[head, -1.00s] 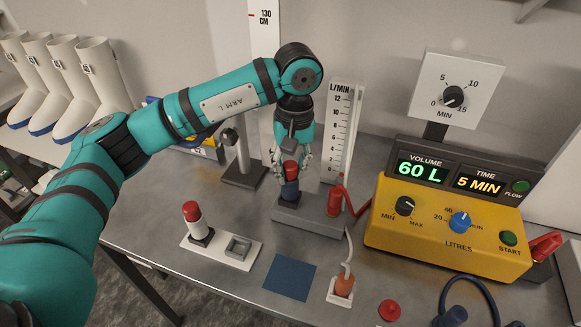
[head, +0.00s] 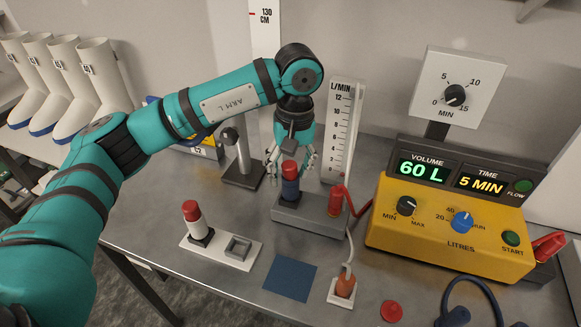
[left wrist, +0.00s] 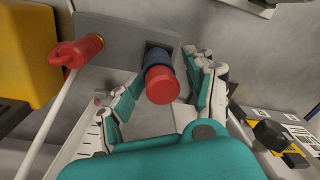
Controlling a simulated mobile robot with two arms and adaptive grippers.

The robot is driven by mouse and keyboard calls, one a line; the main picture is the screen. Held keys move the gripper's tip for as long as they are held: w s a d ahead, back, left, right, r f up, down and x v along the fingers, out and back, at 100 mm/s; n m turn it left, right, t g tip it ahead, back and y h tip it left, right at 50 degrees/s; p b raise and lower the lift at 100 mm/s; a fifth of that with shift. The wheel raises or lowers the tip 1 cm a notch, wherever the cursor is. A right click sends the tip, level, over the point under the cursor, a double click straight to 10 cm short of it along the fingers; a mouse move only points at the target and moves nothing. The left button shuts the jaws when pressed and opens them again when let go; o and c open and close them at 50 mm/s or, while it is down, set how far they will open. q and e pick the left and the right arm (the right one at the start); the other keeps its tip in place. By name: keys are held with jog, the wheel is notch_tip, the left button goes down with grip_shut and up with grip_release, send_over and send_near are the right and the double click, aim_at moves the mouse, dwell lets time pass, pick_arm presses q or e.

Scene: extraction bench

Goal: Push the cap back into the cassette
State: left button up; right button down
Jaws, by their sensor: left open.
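The cassette is a dark blue cylinder (head: 290,188) with a red cap (head: 289,168) on top, upright in a grey holder (head: 312,217). In the left wrist view the red cap (left wrist: 162,87) faces the camera, with the blue body (left wrist: 157,58) behind it. My left gripper (head: 291,162) points down over the cassette. Its fingers are open on either side of the cap, and the left wrist view shows gaps between them and the cap. I cannot tell how far the cap sits into the cassette. My right gripper is not in view.
A white tray (head: 243,262) holds a white, red-topped cylinder (head: 193,217) and an empty square socket. A red fitting (head: 335,202) stands on the holder's right end. A yellow pump (head: 450,232) is at right. A blue mat (head: 290,277) lies in front.

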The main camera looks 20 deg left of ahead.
pick_arm(q)
jog(key=shift+s+d+f, duration=0.1)
jog(key=shift+s+f, duration=0.15)
jog(key=shift+f, duration=0.5)
jog(key=r, duration=0.9)
jog(key=shift+w+d, duration=0.15)
jog(key=shift+w, duration=0.1)
jog(key=shift+w+r, duration=0.15)
jog(key=shift+r, duration=0.05)
